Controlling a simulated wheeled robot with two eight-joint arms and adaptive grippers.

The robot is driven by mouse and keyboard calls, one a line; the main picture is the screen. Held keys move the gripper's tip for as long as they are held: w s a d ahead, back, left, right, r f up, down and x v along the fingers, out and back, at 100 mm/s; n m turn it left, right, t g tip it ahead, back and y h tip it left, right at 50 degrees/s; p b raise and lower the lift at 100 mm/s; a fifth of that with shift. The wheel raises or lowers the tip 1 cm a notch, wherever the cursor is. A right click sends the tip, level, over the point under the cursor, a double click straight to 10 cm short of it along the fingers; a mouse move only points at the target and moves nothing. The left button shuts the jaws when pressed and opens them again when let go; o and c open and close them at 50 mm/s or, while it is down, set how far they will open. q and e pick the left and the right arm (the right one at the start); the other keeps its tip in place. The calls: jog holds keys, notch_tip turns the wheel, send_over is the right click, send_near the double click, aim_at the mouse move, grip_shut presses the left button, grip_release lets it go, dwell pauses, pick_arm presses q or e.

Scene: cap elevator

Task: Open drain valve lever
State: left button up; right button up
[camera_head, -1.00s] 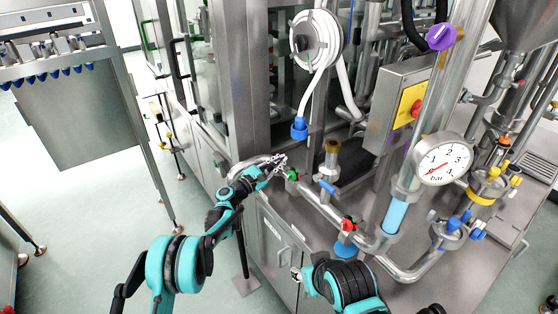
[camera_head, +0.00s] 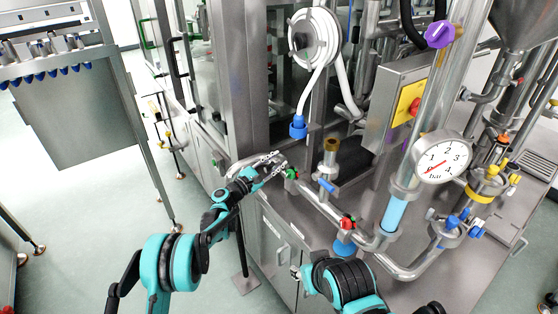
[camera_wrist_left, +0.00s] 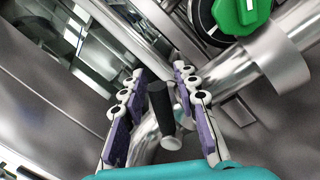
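The drain valve lever (camera_wrist_left: 160,105) shows in the left wrist view as a black grip with a pale metal end, in front of a steel pipe. My left gripper (camera_wrist_left: 159,72) is open, with one finger on each side of the lever and small gaps showing. In the head view my left gripper (camera_head: 273,163) is at the pipe bend left of the green-handled valve (camera_head: 291,174); the lever cannot be made out there. My right gripper (camera_head: 296,272) shows only as a small metal tip low in the head view, its fingers unclear.
The green knob (camera_wrist_left: 240,12) is close by, upper right in the left wrist view. The steel pipe (camera_head: 320,207) runs on to a red-handled valve (camera_head: 346,222). A pressure gauge (camera_head: 441,159) stands at the right. The floor (camera_head: 100,215) on the left is open.

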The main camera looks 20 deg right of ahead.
pick_arm(q)
jog(key=v, duration=1)
jog(key=shift+s+a, duration=0.15)
jog(key=shift+a, duration=0.1)
